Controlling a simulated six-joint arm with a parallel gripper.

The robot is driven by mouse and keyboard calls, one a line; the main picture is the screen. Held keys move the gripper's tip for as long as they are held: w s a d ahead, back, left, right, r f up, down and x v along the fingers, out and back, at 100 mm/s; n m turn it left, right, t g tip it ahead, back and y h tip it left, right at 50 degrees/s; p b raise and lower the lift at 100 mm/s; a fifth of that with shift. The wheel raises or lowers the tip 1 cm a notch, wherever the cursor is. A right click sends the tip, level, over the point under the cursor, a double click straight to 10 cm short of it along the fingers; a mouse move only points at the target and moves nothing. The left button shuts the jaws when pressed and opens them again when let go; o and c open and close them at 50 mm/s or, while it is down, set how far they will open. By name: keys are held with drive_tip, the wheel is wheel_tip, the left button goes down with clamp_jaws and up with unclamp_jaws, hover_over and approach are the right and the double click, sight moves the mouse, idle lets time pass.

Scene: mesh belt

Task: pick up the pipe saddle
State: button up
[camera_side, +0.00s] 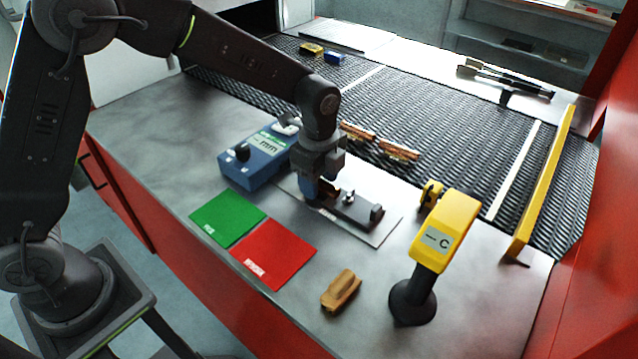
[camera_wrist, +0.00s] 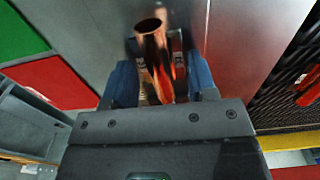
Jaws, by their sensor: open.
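A copper tubular part, which looks like the pipe saddle, shows in the wrist view (camera_wrist: 154,42) with its open round end facing the camera. It lies between the two blue fingers of my gripper (camera_wrist: 162,78). In the side view my gripper (camera_side: 318,190) points down at the left end of a dark fixture (camera_side: 352,209) on a pale plate (camera_side: 392,223). The fingers are open, one on each side of the copper part, with no clear grip on it. In the side view the part is mostly hidden by the gripper.
A blue meter (camera_side: 262,168) stands close left of my gripper. Green (camera_side: 226,216) and red (camera_side: 272,254) mats lie in front. A tan block (camera_side: 341,291) and a yellow device on a dark stand (camera_side: 445,232) are to the right. Copper pieces (camera_side: 398,149) lie on the mesh belt (camera_side: 450,125) behind.

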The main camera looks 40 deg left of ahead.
drive_tip(key=shift+f, duration=0.25)
idle(0.4)
drive_tip(key=c, duration=0.7)
